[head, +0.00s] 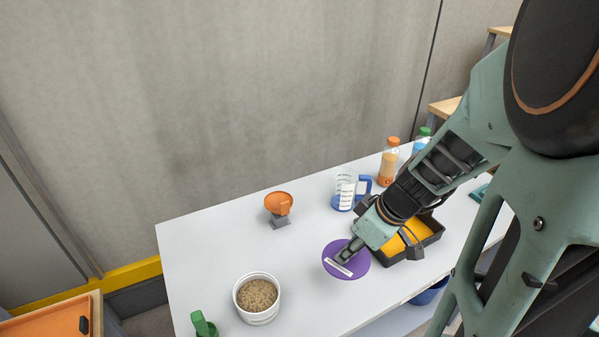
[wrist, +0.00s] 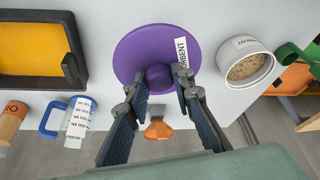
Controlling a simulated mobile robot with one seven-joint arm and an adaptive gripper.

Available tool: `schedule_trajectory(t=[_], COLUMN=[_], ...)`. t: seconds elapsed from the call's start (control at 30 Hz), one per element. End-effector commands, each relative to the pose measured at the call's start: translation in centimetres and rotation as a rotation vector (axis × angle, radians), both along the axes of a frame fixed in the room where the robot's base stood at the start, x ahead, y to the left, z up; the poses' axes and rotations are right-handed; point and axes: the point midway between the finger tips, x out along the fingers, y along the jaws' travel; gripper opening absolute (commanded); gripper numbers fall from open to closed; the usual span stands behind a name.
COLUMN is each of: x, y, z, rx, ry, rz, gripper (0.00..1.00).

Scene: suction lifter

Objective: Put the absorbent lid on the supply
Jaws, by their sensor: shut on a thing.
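The absorbent lid is a round purple disc (head: 360,268) with a central knob and a white label strip. In the wrist view the lid (wrist: 130,55) shows its label, partly readable as "ORBENT". My gripper (head: 347,254) is shut on the knob; both fingers flank it in the wrist view (wrist: 160,78). The lid looks level, but its height over the table is hard to tell. The supply is a white round tub (head: 257,315) of tan granules, open on top, at the front left of the table. In the wrist view the tub (wrist: 226,77) is right of the lid, apart from it.
On the white table (head: 215,250) stand an orange scoop-like item (head: 279,205), a measuring jug (head: 344,190), an orange-capped bottle (head: 389,165) and a black tray with yellow inside (head: 428,240). A green item (head: 203,325) is left of the tub. Space between lid and tub is clear.

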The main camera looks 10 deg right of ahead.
Motion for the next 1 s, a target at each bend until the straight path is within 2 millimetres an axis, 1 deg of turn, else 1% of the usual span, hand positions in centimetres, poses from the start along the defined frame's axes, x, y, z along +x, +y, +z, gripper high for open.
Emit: schedule_trajectory(t=[0.03, 0.2, 0.3, 0.43, 0.57, 0.77, 0.9, 1.0], x=[0.8, 3.6, 4.8, 6.2, 7.0, 7.5, 7.6, 7.6], y=[0.7, 2.6, 3.4, 4.3, 4.7, 5.1, 5.1, 5.1], z=[-0.5, -1.9, -4.3, -6.0, -6.9, -7.8, -10.2, -11.0], rx=[0.003, 0.004, 0.003, 0.002, 0.0, 0.0, 0.001, 0.0], ry=[0.004, 0.003, 0.005, 0.003, 0.0, 0.002, 0.002, 0.001], rz=[0.005, 0.005, 0.005, 0.003, 0.001, 0.002, -0.001, -0.001], gripper=[0.0, 0.0, 0.0, 0.0, 0.0, 0.0, 0.0, 0.0])
